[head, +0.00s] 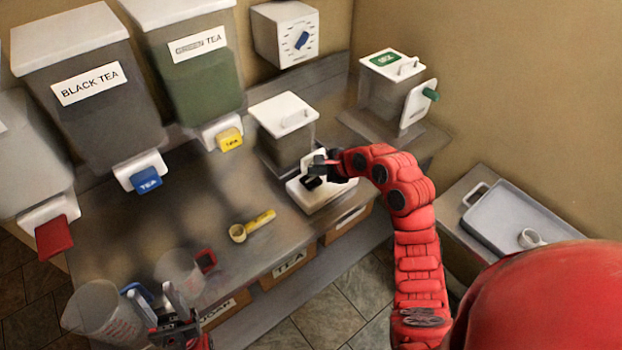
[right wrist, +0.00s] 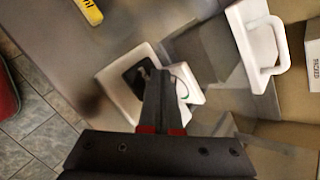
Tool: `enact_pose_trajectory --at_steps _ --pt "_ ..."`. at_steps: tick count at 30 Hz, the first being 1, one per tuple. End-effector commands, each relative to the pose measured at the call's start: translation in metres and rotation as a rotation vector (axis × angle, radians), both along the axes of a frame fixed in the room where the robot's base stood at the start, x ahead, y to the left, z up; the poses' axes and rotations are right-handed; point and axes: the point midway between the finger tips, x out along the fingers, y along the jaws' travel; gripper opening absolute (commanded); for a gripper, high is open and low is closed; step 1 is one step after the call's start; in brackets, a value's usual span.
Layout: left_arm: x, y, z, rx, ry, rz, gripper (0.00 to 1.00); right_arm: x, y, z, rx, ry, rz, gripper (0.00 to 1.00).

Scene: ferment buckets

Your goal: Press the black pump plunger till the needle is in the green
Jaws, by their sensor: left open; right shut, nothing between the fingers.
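The pump is a white device (head: 338,190) on the counter's front edge, with a black plunger (head: 311,183) on its left part. The plunger also shows in the right wrist view (right wrist: 134,80), with a round gauge (right wrist: 181,88) beside it that has some green at its edge. The fingers partly hide the gauge, and I cannot read its needle. My right gripper (head: 318,164) is shut and empty, right over the pump by the plunger; I cannot tell whether it touches. My left gripper (head: 178,308) is open, low at the left near clear pitchers.
A lidded clear container (head: 285,130) stands right behind the pump. A yellow scoop (head: 252,226) lies to its left. Tea dispensers with blue (head: 146,180) and yellow (head: 230,138) taps line the back left. A clear pitcher (head: 100,315) stands at the front left.

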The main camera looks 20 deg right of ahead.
Motion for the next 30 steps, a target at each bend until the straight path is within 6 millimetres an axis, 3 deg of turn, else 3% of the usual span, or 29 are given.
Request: enact_pose_trajectory --at_steps 30 --pt "0.0000 0.0000 0.0072 0.000 0.000 0.000 0.50 0.0001 0.0003 -0.0078 0.001 -0.001 0.000 0.00"
